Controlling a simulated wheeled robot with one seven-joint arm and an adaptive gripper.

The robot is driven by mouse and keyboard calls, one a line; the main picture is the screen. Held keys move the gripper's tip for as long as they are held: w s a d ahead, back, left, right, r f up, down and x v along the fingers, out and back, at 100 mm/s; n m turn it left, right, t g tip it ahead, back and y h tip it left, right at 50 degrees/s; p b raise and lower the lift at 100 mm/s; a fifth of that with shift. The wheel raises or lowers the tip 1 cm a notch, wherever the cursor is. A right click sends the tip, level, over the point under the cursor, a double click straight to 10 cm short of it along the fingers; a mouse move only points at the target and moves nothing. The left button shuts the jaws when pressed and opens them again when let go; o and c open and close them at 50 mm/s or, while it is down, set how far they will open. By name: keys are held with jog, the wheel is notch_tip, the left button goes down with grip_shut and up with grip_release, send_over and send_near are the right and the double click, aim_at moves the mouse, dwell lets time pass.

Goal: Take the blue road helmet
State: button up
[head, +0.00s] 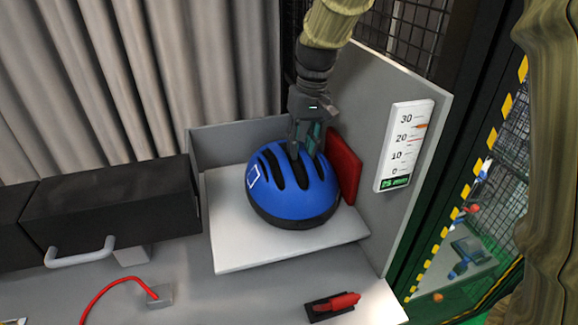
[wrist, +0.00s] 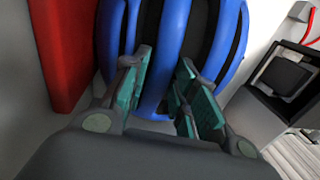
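The blue road helmet (head: 292,190) with black vents sits on a light grey raised board in the head view. My gripper (head: 305,150) points down at the back upper right part of the helmet. In the wrist view my gripper (wrist: 165,90) has its two teal-padded fingers apart, with a blue rib of the helmet (wrist: 172,45) between and beyond them. I cannot tell whether the fingers touch the helmet. The fingertips are partly hidden against the shell and vents.
A red block (head: 345,165) stands right behind the helmet, close to my gripper; it also shows in the wrist view (wrist: 62,45). A grey wall with a scale sign (head: 405,145) rises to the right. A black drawer box (head: 110,210) is on the left. A red clamp (head: 333,305) lies in front.

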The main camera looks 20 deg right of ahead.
jog(key=shift+s+f, duration=0.15)
jog(key=shift+f, duration=0.6)
grip_shut()
